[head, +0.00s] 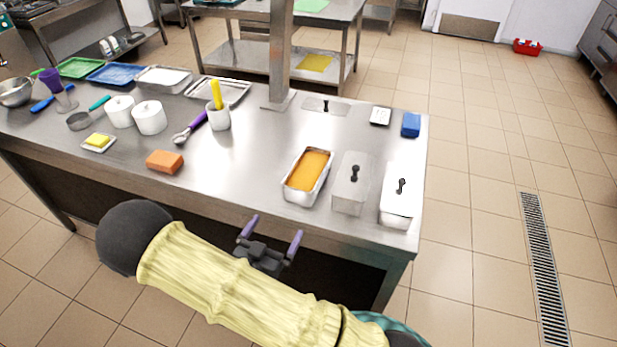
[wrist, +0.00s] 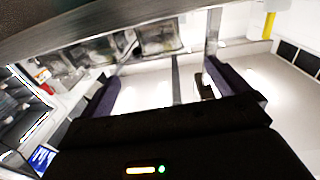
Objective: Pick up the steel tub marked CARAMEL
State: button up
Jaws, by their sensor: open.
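Three steel tubs stand at the right front of the steel table. The left tub (head: 289,188) is open and filled with an orange-brown mass. The middle tub (head: 349,198) and the right tub (head: 396,211) have lids with black knobs. No marking is readable on any of them, so I cannot tell which says CARAMEL. My gripper (head: 273,236) is open and empty, in front of the table's front edge, left of and nearer than the tubs. Its purple fingers also show spread in the wrist view (wrist: 163,72), with no tub identifiable between them.
A loose lid (head: 325,106) lies behind the tubs, near a post (head: 280,55). A blue block (head: 411,125) is at the back right. An orange sponge (head: 165,162), white pots (head: 149,118) and a utensil cup (head: 218,117) stand left. The table middle is clear.

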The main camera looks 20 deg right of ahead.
aim_at(296, 194)
jog(key=p+x, duration=0.3)
jog(key=x, duration=0.8)
jog(key=shift+w+d+r+p, duration=0.1)
jog(key=shift+w+d+p, duration=0.15)
jog(key=shift+p, duration=0.1)
jog(key=shift+w+d, duration=0.1)
jog(key=shift+w, duration=0.15)
jog(key=shift+w+d, duration=0.2)
jog(key=shift+p+x, duration=1.3)
jog(key=shift+x, duration=1.05)
jog(key=shift+c, duration=0.2)
jog(key=shift+r, duration=0.1)
jog(key=c, duration=1.4)
